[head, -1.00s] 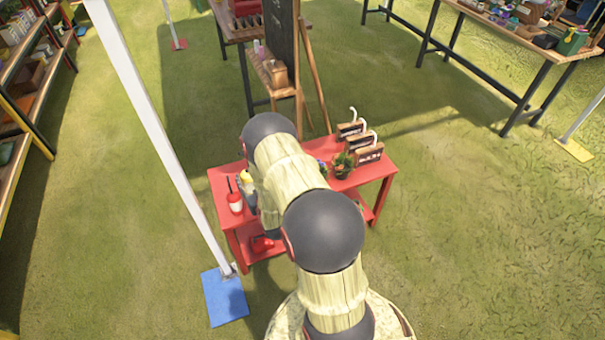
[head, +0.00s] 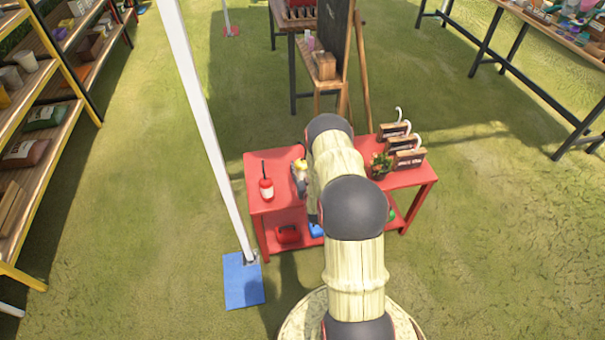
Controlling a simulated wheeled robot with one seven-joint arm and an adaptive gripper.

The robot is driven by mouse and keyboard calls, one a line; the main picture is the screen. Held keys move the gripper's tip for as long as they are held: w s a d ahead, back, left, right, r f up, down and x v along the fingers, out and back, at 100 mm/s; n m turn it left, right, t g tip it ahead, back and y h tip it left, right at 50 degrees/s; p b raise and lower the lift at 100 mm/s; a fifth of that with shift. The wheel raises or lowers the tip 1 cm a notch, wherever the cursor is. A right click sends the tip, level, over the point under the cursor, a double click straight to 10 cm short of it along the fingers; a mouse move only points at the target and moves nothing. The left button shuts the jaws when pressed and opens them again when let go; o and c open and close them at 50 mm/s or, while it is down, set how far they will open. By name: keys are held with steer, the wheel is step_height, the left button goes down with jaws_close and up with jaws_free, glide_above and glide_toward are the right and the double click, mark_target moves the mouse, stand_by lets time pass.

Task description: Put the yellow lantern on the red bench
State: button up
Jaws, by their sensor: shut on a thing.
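The red bench (head: 262,165) stands ahead of me in the head view, with a top and a lower shelf. My gripper (head: 300,180) shows only partly, at the left edge of my arm over the bench top. A small yellow piece, which looks like the yellow lantern (head: 301,164), shows at my gripper, and the gripper is shut on it. My arm hides most of the gripper and the middle of the bench. I cannot tell whether the lantern touches the bench top.
A red and white bottle-like object (head: 266,188) stands on the bench's left. A potted plant (head: 381,164) and several small dark signs (head: 408,158) stand on its right. A red item (head: 288,233) is on the lower shelf. A white post (head: 205,120) rises at left.

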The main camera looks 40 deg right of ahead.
mark_target(302, 176)
steer(key=shift+f+b, duration=0.4)
steer(key=shift+f, duration=1)
steer(key=shift+f, duration=0.1)
steer(key=shift+f, duration=0.1)
steer(key=o, duration=1.4)
